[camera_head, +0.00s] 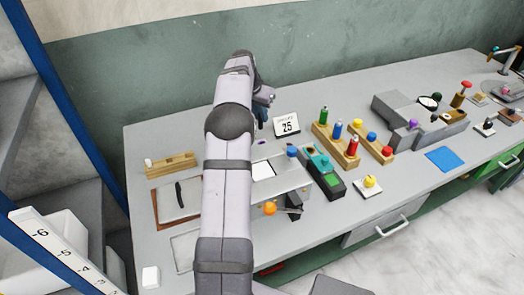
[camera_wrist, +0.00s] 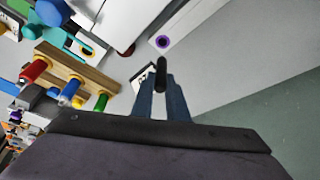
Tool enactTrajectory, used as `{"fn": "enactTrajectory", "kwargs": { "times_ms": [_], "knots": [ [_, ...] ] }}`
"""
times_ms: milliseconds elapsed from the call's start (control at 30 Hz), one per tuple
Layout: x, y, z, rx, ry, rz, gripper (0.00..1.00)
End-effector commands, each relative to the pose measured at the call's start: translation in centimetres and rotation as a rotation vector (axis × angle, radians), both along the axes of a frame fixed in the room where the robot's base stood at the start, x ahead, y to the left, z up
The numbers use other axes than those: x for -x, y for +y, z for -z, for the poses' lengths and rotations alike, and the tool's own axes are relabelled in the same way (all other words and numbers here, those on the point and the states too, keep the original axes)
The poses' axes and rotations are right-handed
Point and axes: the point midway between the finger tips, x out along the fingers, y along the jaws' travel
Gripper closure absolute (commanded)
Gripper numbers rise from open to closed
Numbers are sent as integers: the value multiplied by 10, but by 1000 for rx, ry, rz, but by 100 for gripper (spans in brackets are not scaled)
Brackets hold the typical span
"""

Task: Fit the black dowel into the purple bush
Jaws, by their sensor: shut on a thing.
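In the wrist view my gripper (camera_wrist: 161,98) is shut on the black dowel (camera_wrist: 161,72), which stands out past the fingertips. The purple bush (camera_wrist: 163,42) shows as a purple ring with a dark hole on a pale block, beyond the dowel and apart from it. In the head view my gripper (camera_head: 262,114) is at the far side of the bench, partly behind my arm. A small purple patch (camera_head: 262,142) beside my arm looks like the bush. I cannot make out the dowel in the head view.
A white sign marked 25 (camera_head: 287,125) stands close to the right of my gripper. Wooden racks (camera_head: 325,138) with coloured pegs are further right. A wooden block (camera_head: 171,165) and a framed board (camera_head: 168,210) lie to the left. The green wall (camera_head: 150,75) is behind the bench.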

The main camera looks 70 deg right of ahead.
Motion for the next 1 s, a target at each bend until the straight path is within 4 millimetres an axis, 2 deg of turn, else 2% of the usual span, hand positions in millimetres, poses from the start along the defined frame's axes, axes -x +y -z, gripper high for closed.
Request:
{"fn": "enactTrajectory", "kwargs": {
  "times_ms": [100,367,733,1000],
  "knots": [
    [1,-7,5,9,0,37,100],
    [2,-9,9,12,0,58,100],
    [3,-8,58,8,1,57,100],
    [2,-9,70,12,0,56,100]
  ]
}}
